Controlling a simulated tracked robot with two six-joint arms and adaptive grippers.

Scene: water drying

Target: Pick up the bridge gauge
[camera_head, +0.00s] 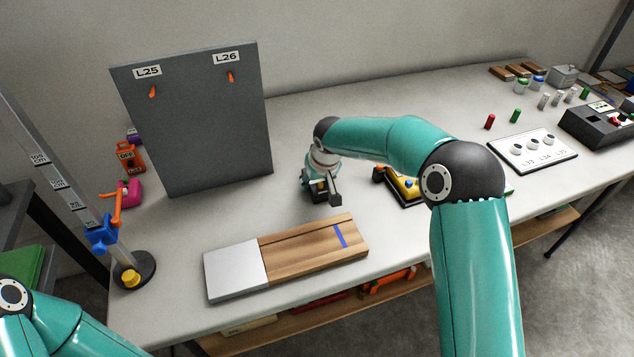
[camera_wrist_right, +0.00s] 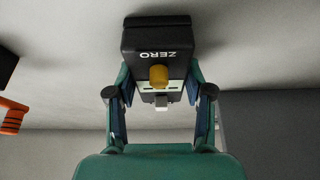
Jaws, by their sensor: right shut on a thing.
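The bridge gauge appears to be the black block marked ZERO (camera_wrist_right: 150,38) with a yellow knob, which fills the upper middle of the right wrist view. My right gripper (camera_wrist_right: 159,84) is shut on it, one finger on each side. In the head view my right gripper (camera_head: 320,186) points down near the middle of the table. A dark part of the gauge (camera_head: 335,199) shows at its tips, the rest hidden by the gripper. I cannot tell whether the gauge touches the table. My left arm shows at the lower left, its gripper out of view.
A wooden board with a metal plate (camera_head: 235,270) lies in front of the gripper. A grey upright panel (camera_head: 200,130) stands behind left. A post with a blue slider (camera_head: 101,235) stands at the left. A black-and-yellow device (camera_head: 405,187) sits just right, partly behind my arm.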

